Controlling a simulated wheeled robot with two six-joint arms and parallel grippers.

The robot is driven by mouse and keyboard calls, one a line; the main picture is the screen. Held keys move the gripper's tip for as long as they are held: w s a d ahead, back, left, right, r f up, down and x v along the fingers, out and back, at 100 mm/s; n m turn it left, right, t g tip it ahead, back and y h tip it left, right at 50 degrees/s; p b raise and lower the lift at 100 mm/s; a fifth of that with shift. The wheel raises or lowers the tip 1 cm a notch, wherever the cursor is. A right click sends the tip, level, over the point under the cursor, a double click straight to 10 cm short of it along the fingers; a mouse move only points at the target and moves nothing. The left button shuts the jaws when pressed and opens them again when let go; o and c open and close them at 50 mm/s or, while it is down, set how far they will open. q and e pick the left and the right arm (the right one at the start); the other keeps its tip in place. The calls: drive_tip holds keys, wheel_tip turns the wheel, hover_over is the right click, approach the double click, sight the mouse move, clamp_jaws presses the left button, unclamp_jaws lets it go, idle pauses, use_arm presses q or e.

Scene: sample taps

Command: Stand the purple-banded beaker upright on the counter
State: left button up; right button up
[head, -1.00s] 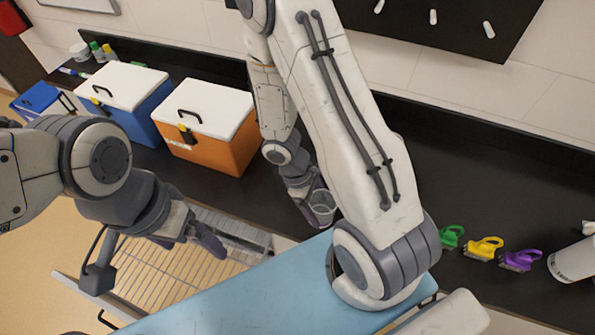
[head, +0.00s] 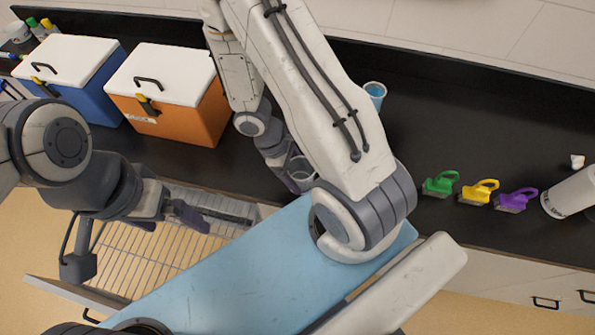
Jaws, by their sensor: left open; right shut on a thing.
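A clear beaker (head: 300,168) is in my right gripper (head: 299,179), over the black counter (head: 410,130) near its front edge. The gripper is shut on it, and its rim faces up towards the camera. My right arm covers part of the view beside it. The beaker's band is too small to make out, and I cannot tell whether its base touches the counter. My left gripper (head: 205,218) is open and empty, over the wire-bottomed drawer at the left.
An orange cooler (head: 185,115) and a blue cooler (head: 88,88) stand left on the counter. A blue container (head: 375,90) stands behind my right arm. Green (head: 440,184), yellow (head: 479,192) and purple (head: 516,200) clips and a white cylinder (head: 572,193) are at right. The wire drawer (head: 150,262) is pulled out.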

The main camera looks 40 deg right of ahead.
drive_tip(key=shift+f, duration=0.45)
drive_tip(key=o, duration=1.3)
drive_tip(key=shift+w+a+r, duration=0.15)
drive_tip(key=shift+r, duration=0.35)
drive_tip(key=p+v, duration=0.1)
drive_tip(key=v, duration=0.8)
drive_tip(key=shift+a+r, duration=0.1)
drive_tip(key=shift+r, duration=0.15)
